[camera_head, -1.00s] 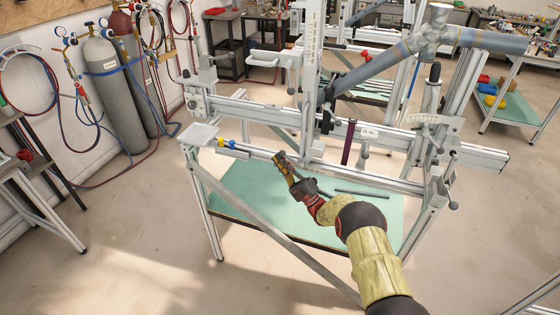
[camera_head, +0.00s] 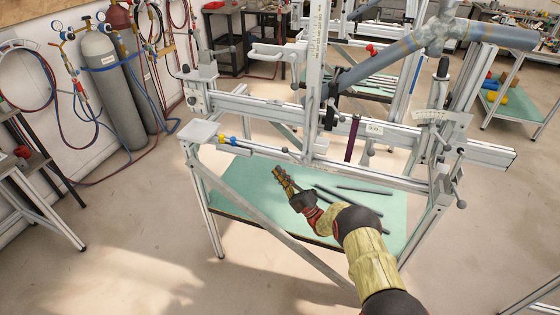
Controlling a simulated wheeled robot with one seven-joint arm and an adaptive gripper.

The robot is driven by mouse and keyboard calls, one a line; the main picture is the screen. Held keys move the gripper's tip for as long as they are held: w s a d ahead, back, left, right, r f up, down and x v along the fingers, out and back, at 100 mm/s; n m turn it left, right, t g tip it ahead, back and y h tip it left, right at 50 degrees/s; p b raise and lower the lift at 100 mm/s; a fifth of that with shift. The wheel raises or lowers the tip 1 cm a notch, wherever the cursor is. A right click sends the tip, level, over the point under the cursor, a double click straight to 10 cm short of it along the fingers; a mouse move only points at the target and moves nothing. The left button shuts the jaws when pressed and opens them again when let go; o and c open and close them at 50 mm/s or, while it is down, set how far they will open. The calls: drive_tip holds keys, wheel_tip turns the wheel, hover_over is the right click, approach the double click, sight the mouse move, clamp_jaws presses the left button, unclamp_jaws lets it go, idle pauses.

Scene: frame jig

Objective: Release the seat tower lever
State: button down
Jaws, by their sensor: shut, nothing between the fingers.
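The seat tower (camera_head: 317,60) is the tall upright post with a printed scale, standing on the jig's long aluminium rail (camera_head: 262,108). Its foot (camera_head: 318,145) reaches down to the lower front rail. Small dark knobs and handles sit around the tower; I cannot tell for sure which is its lever or how it is set. My gripper (camera_head: 278,173) is shut and empty. In the picture it is just below and left of the tower's foot, over the green shelf, seemingly apart from the rail. My arm comes up from the lower right.
A blue-grey frame tube (camera_head: 385,68) slopes up to the right behind the tower. A dark purple rod (camera_head: 352,138) stands right of it. Dark rods (camera_head: 348,198) lie on the green shelf (camera_head: 240,185). Gas cylinders (camera_head: 112,90) stand at left. The floor in front is clear.

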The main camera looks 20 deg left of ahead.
wheel_tip(320, 180, down, 7)
drive_tip(key=s+p, duration=0.1)
drive_tip(key=shift+s+a, duration=0.2)
drive_tip(key=shift+s, duration=0.1)
drive_tip(key=shift+r, duration=0.1)
idle(0.3)
